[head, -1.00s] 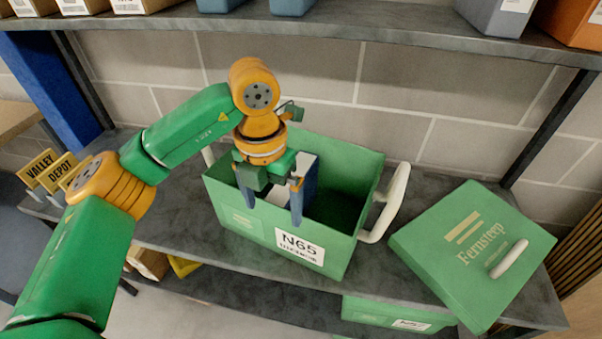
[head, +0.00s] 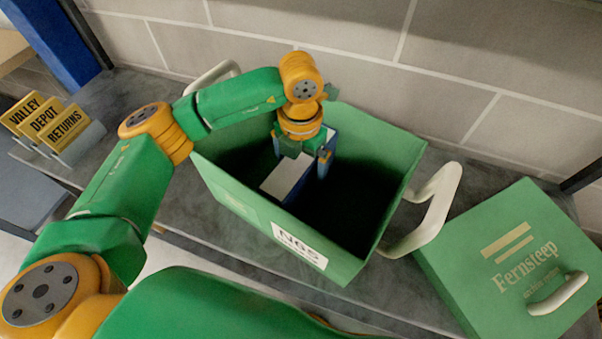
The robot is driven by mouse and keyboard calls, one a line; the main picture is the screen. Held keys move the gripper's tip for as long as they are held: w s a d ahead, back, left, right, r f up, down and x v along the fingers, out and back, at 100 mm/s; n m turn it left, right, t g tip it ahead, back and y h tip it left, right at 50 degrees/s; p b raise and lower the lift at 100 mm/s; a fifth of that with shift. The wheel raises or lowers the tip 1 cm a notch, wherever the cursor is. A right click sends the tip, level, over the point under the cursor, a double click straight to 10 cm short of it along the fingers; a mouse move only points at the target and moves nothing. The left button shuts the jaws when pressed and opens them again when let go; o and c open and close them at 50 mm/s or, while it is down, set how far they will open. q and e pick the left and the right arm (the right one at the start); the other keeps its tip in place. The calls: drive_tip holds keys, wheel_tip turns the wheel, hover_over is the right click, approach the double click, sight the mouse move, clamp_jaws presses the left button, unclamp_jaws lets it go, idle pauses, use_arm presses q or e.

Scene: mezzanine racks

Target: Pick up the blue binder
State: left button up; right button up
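The blue binder (head: 287,181) stands inside the open green box, toward its left half. Its white page side faces up and a blue cover shows along its right edge. My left gripper (head: 302,160) points down into the box over the binder's far end. Its two blue fingers are spread apart, one on each side of the binder. Any small gap between fingers and binder is too small to see, and the gripper body hides part of the binder. The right gripper is not in view.
The green box (head: 395,190) has white handles and stands on a grey shelf (head: 450,290). Its green lid (head: 500,255) lies at the right. Yellow signs (head: 50,125) stand at the left. A block wall is behind. The box's right half is dark and looks empty.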

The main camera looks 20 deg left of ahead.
use_arm(q)
clamp_jaws()
idle(0.3)
